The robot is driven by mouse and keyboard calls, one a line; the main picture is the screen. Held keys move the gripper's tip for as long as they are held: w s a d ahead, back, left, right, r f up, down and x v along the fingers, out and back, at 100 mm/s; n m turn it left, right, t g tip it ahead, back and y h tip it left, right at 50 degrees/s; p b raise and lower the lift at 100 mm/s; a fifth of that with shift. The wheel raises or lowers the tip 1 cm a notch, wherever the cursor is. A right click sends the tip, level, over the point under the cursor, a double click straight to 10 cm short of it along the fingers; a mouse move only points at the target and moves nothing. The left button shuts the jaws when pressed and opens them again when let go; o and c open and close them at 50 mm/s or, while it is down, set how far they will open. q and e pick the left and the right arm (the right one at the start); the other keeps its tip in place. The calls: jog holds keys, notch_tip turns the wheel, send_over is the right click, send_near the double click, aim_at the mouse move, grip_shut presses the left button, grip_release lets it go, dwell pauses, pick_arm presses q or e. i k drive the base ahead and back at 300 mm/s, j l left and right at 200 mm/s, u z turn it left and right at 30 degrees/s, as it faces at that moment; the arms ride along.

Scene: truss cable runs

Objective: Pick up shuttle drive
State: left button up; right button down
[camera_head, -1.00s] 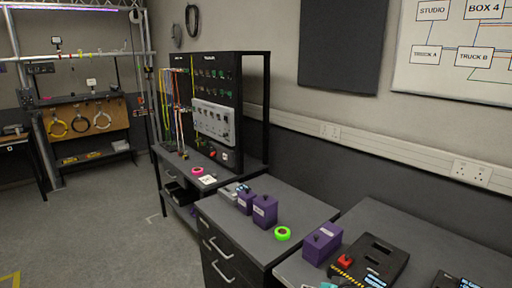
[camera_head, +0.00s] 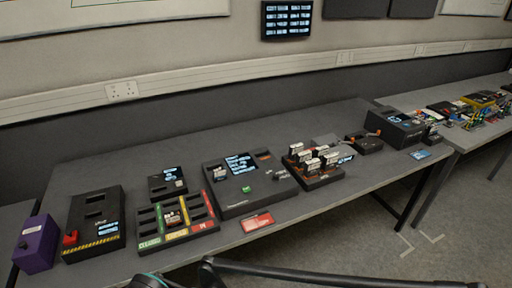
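No label that I can read marks the shuttle drive. A small drive-like block (camera_head: 173,217) sits in the middle of a black sorting tray (camera_head: 150,240) with green, yellow and red strips. Several white-labelled drives (camera_head: 315,161) stand upright in a dark rack (camera_head: 322,182) right of the large black console. Which of these is the shuttle drive I cannot tell. Dark parts of my arms show at the bottom edge, below the table front. Neither gripper's fingers are in view.
The grey table (camera_head: 285,211) also holds a purple box (camera_head: 37,244), a black unit with a red switch (camera_head: 95,222), a small display box (camera_head: 167,183), the large console (camera_head: 246,182) and a red card (camera_head: 257,222). A second table at right holds colourful clutter (camera_head: 475,108).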

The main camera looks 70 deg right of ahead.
aim_at(320, 152)
jog(key=z, duration=3.05)
